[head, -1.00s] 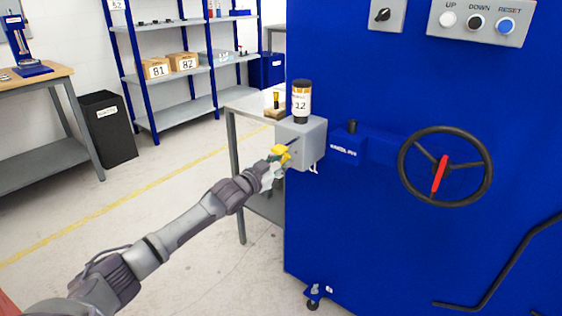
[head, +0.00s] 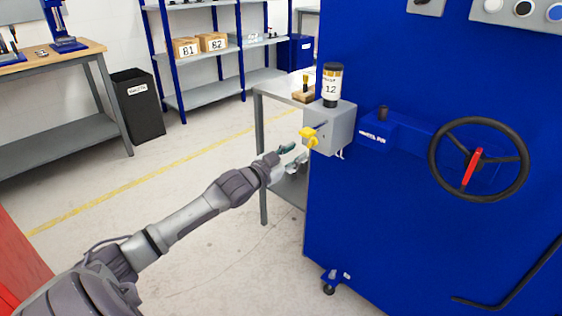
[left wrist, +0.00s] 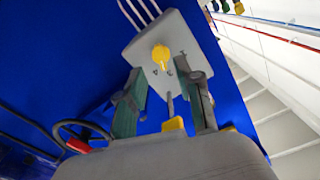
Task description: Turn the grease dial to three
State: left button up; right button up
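The yellow grease dial (head: 309,135) is on the front of a grey box (head: 336,132) fixed to the left edge of the blue machine. It also shows in the left wrist view as a yellow knob (left wrist: 160,55) on a grey plate. My right gripper is not in view.
A container labelled 12 (head: 331,86) stands on the grey box. A black handwheel with a red handle (head: 474,168) is on the blue machine (head: 400,220) to the right. A grey table (head: 270,92) stands behind the box.

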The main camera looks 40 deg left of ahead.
pick_arm(q)
jog(key=s, duration=0.6)
jog(key=shift+a, duration=0.25)
jog(key=shift+f, duration=0.15)
